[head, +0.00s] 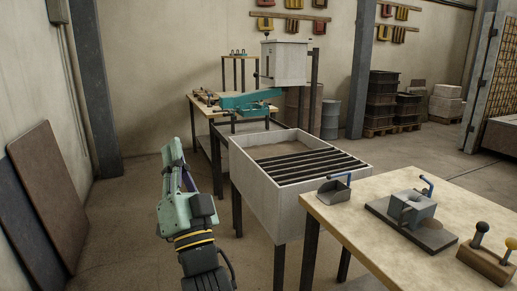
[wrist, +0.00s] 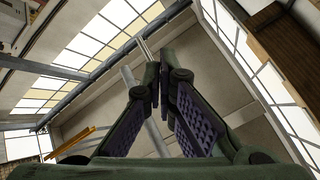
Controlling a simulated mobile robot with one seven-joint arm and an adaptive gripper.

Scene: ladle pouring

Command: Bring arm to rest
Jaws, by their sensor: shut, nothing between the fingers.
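My arm (head: 192,225) rises from the bottom of the head view, left of the sand-bed box and the wooden table. My gripper (head: 172,148) is at its top end, pointing up, clear of the furniture. In the wrist view my gripper (wrist: 156,62) has its two fingers together at the tips, with nothing held.
A grey box with dark slats (head: 250,190) stands right of my arm. The wooden table (head: 370,215) at the right bears a scoop (head: 333,192), a block with a blue handle (head: 412,208) and a knobbed lever box (head: 487,258). Boards (head: 45,190) lean on the left wall. Floor between is clear.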

